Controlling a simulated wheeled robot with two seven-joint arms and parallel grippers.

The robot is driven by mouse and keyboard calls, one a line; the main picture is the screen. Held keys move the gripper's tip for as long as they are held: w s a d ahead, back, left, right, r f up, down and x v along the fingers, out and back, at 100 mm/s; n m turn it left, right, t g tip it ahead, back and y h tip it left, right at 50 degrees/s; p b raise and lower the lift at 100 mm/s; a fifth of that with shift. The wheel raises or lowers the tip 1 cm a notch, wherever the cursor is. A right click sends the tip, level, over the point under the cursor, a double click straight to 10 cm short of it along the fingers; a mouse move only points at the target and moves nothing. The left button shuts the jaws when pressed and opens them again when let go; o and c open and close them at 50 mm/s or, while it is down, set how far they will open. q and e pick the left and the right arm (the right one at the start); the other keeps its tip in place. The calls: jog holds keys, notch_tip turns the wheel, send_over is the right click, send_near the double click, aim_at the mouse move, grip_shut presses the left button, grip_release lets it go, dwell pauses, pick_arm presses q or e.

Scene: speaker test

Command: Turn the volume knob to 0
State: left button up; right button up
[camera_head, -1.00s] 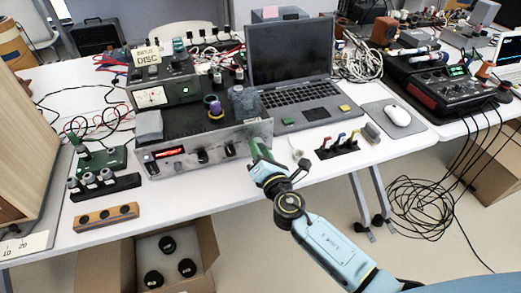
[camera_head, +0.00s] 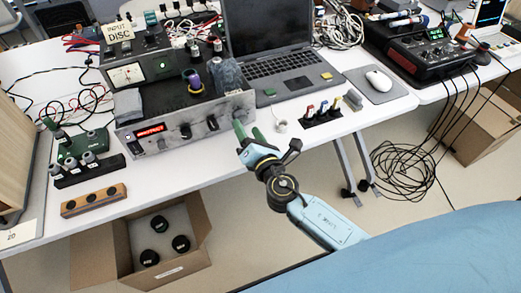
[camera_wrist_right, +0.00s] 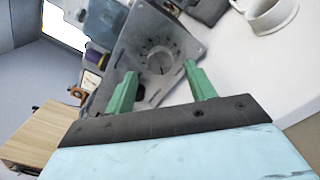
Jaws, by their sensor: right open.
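The grey amplifier (camera_head: 165,143) stands at the table's front edge in the head view, with a red lit display and black knobs on its front panel. In the right wrist view a round knob (camera_wrist_right: 160,62) with scale marks around it sits on the grey panel, between the fingers in the picture. I cannot read its setting. My right gripper (camera_head: 248,130) has green fingers, open and empty, at the panel's right end. In the right wrist view the gripper (camera_wrist_right: 160,72) points at the knob; contact is not visible. My left gripper is not in view.
A laptop (camera_head: 285,68) stands right of the amplifier. A small rack with colored pieces (camera_head: 322,116) and a white roll (camera_head: 281,126) lie near the front edge. A wooden block (camera_head: 94,200) is at left. An open cardboard box (camera_head: 122,250) stands below the table.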

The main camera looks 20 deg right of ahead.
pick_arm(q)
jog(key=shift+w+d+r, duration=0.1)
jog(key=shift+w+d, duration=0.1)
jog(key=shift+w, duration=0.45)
pick_arm(e)
jog(key=s, duration=0.9)
jog(key=shift+s+d, duration=0.2)
jog(key=shift+s, duration=0.2)
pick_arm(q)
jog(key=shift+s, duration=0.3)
